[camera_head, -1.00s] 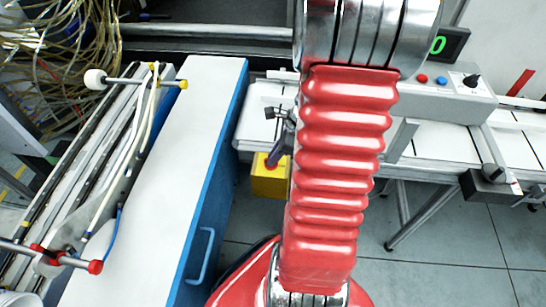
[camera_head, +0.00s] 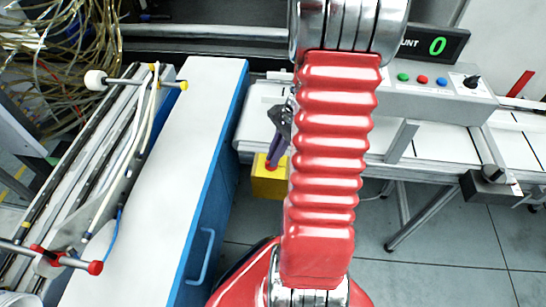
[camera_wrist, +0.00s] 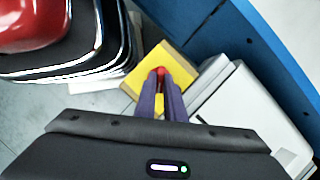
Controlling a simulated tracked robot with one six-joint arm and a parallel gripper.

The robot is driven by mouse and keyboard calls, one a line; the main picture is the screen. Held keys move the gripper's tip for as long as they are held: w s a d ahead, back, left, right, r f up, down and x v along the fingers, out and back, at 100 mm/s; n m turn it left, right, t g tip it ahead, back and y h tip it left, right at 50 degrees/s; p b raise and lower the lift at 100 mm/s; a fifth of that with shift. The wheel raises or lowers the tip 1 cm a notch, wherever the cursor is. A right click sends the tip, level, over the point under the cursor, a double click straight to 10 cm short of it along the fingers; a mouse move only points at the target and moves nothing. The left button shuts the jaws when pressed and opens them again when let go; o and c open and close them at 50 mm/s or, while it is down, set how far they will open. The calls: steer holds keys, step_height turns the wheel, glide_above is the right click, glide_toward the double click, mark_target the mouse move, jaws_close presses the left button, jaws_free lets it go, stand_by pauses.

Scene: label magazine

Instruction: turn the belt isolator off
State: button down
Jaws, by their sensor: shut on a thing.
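The belt isolator is a yellow box (camera_head: 269,186) with a red knob, below the near end of the conveyor in the head view. In the wrist view the yellow box (camera_wrist: 144,74) sits at top centre, and the red knob (camera_wrist: 161,70) shows between my purple fingertips. My gripper (camera_wrist: 162,82) is shut on the red knob. In the head view my gripper (camera_head: 274,162) reaches down to the box from above, partly behind my red arm. The fingers hide much of the knob, so I cannot tell which way it is turned.
The white conveyor (camera_head: 440,143) runs right, with a control box (camera_head: 440,98) and a counter display (camera_head: 430,45) reading 0. A blue-sided bench (camera_head: 205,130) stands close on the left. Tangled label strips (camera_head: 60,50) hang at the far left.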

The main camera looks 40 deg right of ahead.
steer(key=n+g, duration=0.2)
steer(key=n, duration=0.3)
steer(key=shift+w+f+n, duration=0.1)
steer(key=shift+n, duration=0.2)
steer(key=n+g, duration=0.1)
steer(key=n, duration=0.1)
steer(key=n+g, duration=0.1)
steer(key=n, duration=0.2)
steer(key=shift+w+a+h, duration=0.1)
steer(key=shift+w+h, duration=0.05)
steer(key=shift+h, duration=0.25)
steer(key=c, duration=1.8)
jaws_free()
steer(key=shift+c, duration=0.2)
steer(key=shift+w, duration=0.1)
steer(key=shift+w+r, duration=0.15)
steer(key=shift+r, duration=0.3)
steer(key=v, duration=1.3)
steer(key=shift+f, duration=0.1)
